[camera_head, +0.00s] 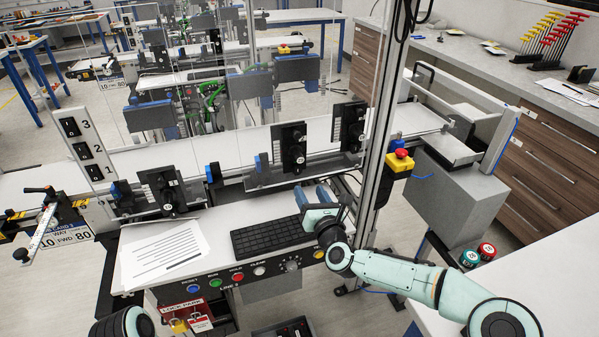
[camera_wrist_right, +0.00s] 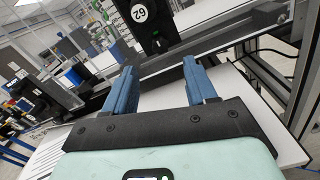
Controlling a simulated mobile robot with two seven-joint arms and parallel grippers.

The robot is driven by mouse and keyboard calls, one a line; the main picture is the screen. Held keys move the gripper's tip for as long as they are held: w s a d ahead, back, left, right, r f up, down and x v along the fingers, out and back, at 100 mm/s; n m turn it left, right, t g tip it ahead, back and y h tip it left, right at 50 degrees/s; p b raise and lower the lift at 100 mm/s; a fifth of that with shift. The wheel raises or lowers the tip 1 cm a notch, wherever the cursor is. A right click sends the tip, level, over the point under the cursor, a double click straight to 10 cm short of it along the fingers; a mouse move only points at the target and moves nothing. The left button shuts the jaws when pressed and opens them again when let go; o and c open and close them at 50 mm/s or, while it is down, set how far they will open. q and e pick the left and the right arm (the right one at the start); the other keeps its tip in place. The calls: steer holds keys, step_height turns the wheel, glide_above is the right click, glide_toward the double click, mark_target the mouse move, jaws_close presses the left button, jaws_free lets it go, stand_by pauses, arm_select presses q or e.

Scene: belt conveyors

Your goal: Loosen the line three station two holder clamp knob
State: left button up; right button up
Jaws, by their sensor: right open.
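Black holder units stand along the front rail of the near belt: a left one (camera_head: 162,190), a middle one (camera_head: 293,147) and a right one (camera_head: 350,127). Small dark knobs show on them, but I cannot tell which is the station two clamp knob. My right gripper (camera_head: 319,196) is open and empty above the keyboard, below and right of the middle holder. In the right wrist view, its blue fingers (camera_wrist_right: 161,85) are apart, and a black holder with a round white label marked 62 (camera_wrist_right: 139,13) stands beyond them. My left gripper is out of view.
A black keyboard (camera_head: 268,236) and a printed sheet (camera_head: 162,251) lie on the front shelf above a button panel (camera_head: 212,282). A metal post (camera_head: 377,150) and a red-and-yellow emergency stop (camera_head: 400,160) stand right of my gripper. Clear panels rise behind the rail.

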mark_target(298, 172)
steer(key=p+x, duration=0.2)
steer(key=x, duration=0.5)
steer(key=shift+w+a+p, duration=0.1)
steer(key=shift+w+p, duration=0.2)
steer(key=shift+p, duration=0.1)
steer(key=shift+w+a+f, duration=0.1)
steer(key=shift+w+a, duration=0.1)
steer(key=shift+w, duration=0.4)
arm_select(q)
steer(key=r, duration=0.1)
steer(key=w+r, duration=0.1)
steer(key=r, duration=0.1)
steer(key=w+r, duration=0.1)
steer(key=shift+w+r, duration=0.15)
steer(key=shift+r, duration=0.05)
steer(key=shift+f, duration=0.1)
arm_select(e)
jaws_close()
